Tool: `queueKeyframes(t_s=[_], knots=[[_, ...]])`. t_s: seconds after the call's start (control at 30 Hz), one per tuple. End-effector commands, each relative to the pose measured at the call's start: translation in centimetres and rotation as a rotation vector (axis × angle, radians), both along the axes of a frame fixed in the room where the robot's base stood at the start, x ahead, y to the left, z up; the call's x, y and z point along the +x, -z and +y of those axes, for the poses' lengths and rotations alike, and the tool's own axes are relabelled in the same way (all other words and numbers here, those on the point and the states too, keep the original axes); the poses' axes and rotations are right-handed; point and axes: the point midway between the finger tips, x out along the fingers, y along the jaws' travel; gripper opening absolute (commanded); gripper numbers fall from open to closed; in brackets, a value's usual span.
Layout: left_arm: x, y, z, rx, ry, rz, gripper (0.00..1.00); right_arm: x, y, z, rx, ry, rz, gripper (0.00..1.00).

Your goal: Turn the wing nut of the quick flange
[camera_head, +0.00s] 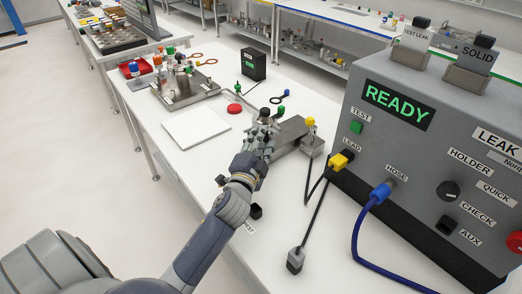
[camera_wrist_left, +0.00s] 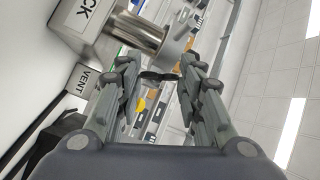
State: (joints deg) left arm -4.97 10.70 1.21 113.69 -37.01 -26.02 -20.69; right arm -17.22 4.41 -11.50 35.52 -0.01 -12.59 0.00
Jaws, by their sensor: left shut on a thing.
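My left gripper (camera_head: 264,128) reaches over the white table to the grey metal block (camera_head: 290,134) beside the large tester. In the left wrist view my left gripper (camera_wrist_left: 158,72) has its two fingers on either side of the small dark wing nut (camera_wrist_left: 157,77), shut on it. The quick flange (camera_wrist_left: 172,46) is a grey metal clamp ring just beyond the fingertips, at the end of a shiny metal cylinder (camera_wrist_left: 138,34). In the head view the gripper hides the wing nut and most of the flange. My right gripper is not in view.
The large grey tester (camera_head: 400,150) with a green READY display stands at the right, with a yellow plug (camera_head: 340,161) and a blue hose (camera_head: 358,235). A white plate (camera_head: 196,126) and a metal fixture (camera_head: 186,88) lie beyond on the left. A dark cable connector (camera_head: 295,260) lies in front.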

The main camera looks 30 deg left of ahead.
Motion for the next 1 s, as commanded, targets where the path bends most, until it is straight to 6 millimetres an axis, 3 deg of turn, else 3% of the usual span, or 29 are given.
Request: queueKeyframes(t_s=[0.03, 0.2, 0.77, 0.8, 0.83, 0.87, 1.0], knots=[[0.0, 1.0, -0.1, 0.018, 0.002, -0.004, 0.11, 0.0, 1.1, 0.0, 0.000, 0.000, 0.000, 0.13], [0.0, 0.8, -0.1, 0.075, 0.002, -0.027, 0.11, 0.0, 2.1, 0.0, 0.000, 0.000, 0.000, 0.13], [0.0, 0.7, -0.1, 0.107, 0.002, -0.036, 0.11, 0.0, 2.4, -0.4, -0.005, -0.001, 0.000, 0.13], [0.0, 0.7, -0.1, 0.107, 0.002, -0.036, 0.41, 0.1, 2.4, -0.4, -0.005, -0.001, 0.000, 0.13], [0.0, 0.7, -0.1, 0.107, 0.002, -0.036, 0.48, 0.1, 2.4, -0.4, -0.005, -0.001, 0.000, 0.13], [0.0, 0.7, -0.1, 0.107, 0.002, -0.036, 0.54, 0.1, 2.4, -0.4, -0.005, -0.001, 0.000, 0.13], [0.0, 0.5, 0.0, 0.108, 0.001, -0.039, 0.54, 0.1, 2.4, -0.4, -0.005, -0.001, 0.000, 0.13]])
